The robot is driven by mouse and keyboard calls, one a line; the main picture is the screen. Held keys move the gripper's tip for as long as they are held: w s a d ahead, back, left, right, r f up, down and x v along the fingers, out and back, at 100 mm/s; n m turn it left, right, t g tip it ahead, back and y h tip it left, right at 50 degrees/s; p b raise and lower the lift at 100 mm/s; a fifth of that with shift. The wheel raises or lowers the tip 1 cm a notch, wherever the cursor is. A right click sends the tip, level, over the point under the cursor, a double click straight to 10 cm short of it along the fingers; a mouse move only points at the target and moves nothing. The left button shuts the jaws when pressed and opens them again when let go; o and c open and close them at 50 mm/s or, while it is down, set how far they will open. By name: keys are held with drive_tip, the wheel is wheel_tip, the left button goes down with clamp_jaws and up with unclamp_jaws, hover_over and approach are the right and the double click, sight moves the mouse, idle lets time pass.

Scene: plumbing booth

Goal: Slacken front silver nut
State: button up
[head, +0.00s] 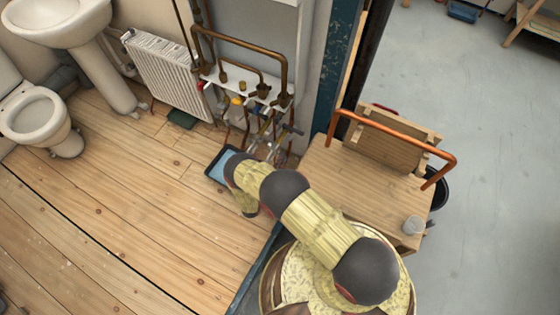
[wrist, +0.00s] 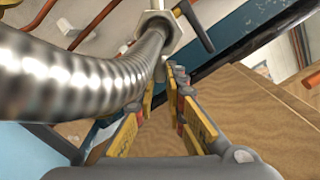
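A silver nut (wrist: 158,36) sits at the top of a ribbed silver flexible hose (wrist: 70,82) in the wrist view. The hose crosses close in front of the camera and curves up to the nut. My gripper (wrist: 165,80) is below the nut. Its yellow fingers are apart, with a gap between them, and I see nothing held. The fingertips seem short of the nut, but the hose partly hides the left side. In the head view my gripper (head: 266,150) is small among the pipework, and the nut cannot be made out there.
A dark lever handle (wrist: 194,26) sticks out right of the nut. Copper pipes (head: 245,42) rise above a white shelf beside a radiator (head: 168,72). A blue tray (head: 219,168) lies on the floor by my arm. A wooden bench (head: 345,180) with a bent copper pipe (head: 395,132) stands right.

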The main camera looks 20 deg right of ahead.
sight(276, 150)
clamp_jaws()
wheel_tip(276, 150, up, 6)
drive_tip(key=n, duration=1.4)
drive_tip(key=shift+r, duration=0.25)
drive_tip(key=shift+a, duration=0.1)
idle(0.3)
drive_tip(key=shift+o, duration=1.3)
unclamp_jaws()
